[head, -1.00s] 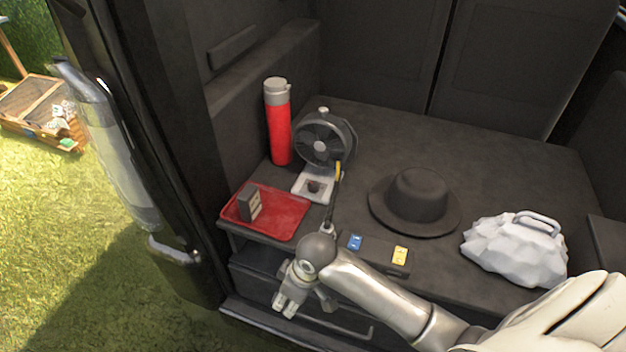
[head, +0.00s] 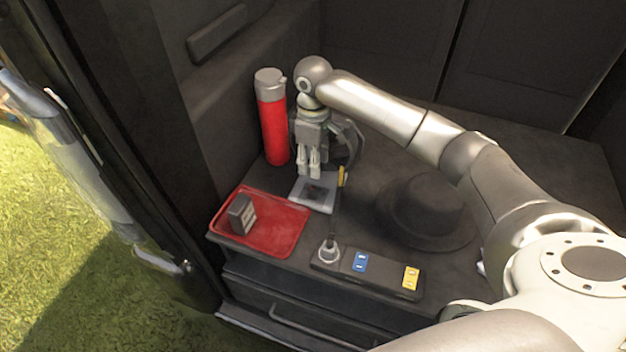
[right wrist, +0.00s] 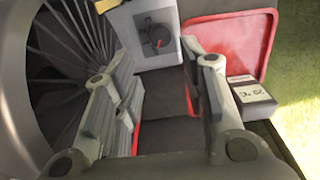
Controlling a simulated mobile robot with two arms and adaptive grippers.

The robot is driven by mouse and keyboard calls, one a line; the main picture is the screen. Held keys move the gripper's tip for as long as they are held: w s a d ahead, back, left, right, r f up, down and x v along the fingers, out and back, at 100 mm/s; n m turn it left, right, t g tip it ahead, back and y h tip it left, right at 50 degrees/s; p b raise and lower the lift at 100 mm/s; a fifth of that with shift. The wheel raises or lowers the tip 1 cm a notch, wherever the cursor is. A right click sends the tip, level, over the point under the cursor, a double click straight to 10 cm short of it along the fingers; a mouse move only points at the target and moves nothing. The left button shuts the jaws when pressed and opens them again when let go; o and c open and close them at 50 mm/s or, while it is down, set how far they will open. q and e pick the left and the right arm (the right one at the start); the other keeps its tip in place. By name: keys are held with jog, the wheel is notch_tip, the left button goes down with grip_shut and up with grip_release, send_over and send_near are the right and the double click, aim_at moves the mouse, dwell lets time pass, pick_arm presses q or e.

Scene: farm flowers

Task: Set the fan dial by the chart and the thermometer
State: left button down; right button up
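The grey fan (head: 350,140) stands at the back left of the dark surface, partly hidden behind my right gripper. Its pale base (head: 325,205) carries a dark round dial (right wrist: 160,38), clear in the right wrist view. My right gripper (head: 309,172) points down just above the base. In the right wrist view its two fingers (right wrist: 163,92) are apart with nothing between them, and the dial lies beyond the tips.
A red flask (head: 272,118) stands left of the fan. The red tray (head: 285,240) lies in front. A dark power strip (head: 385,280) with blue and yellow switches holds a plug (head: 328,252). A dark hat (head: 425,210) lies right, below my arm.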

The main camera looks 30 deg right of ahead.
aim_at(313, 190)
notch_tip(313, 190, down, 10)
jog(key=shift+s+r, duration=0.1)
jog(key=shift+r, duration=0.1)
jog(key=shift+f, duration=0.45)
pick_arm(q)
jog(key=shift+s+a, duration=0.2)
pick_arm(e)
jog(key=c, duration=0.8)
jog(key=m+p, duration=0.2)
jog(key=p, duration=0.1)
jog(key=shift+a+r+p, duration=0.1)
jog(key=shift+r+p, duration=0.2)
jog(key=shift+m+p, duration=0.3)
jog(key=shift+p, duration=0.05)
pick_arm(q)
notch_tip(313, 190, up, 4)
jog(key=shift+s+r, duration=0.15)
jog(key=shift+r, duration=0.1)
pick_arm(e)
jog(key=shift+f+m, duration=0.25)
jog(key=shift+m, duration=0.05)
